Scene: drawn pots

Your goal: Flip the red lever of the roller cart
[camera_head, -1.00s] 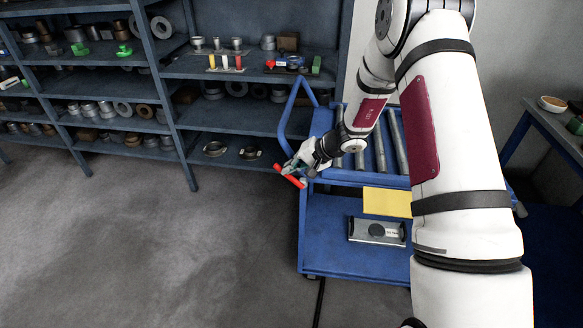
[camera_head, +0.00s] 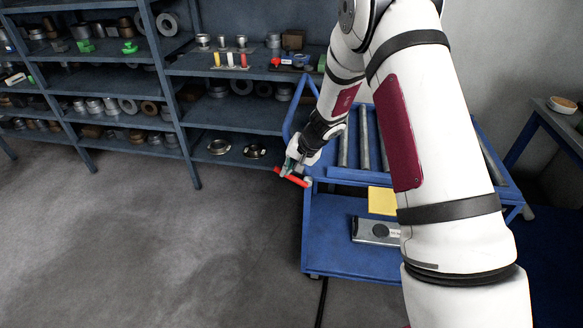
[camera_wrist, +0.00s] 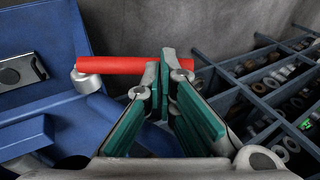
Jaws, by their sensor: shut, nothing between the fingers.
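The red lever (camera_head: 293,178) sticks out at the left front corner of the blue roller cart (camera_head: 306,235). In the wrist view the red lever (camera_wrist: 122,65) lies crosswise, its left end on a round grey pivot (camera_wrist: 87,82). My gripper (camera_head: 291,170) is at the lever; in the wrist view my gripper (camera_wrist: 167,62) has its green-padded fingers converging at the tips, overlapping the lever's right part. The fingers hold nothing. I cannot tell whether the tips touch the lever.
Metal rollers (camera_head: 364,140) lie on the cart's top. A yellow sheet (camera_head: 382,201) and a grey box (camera_head: 374,231) are on its lower part. A shelf rack (camera_head: 180,110) with metal parts stands behind. The floor (camera_head: 190,265) at left is clear.

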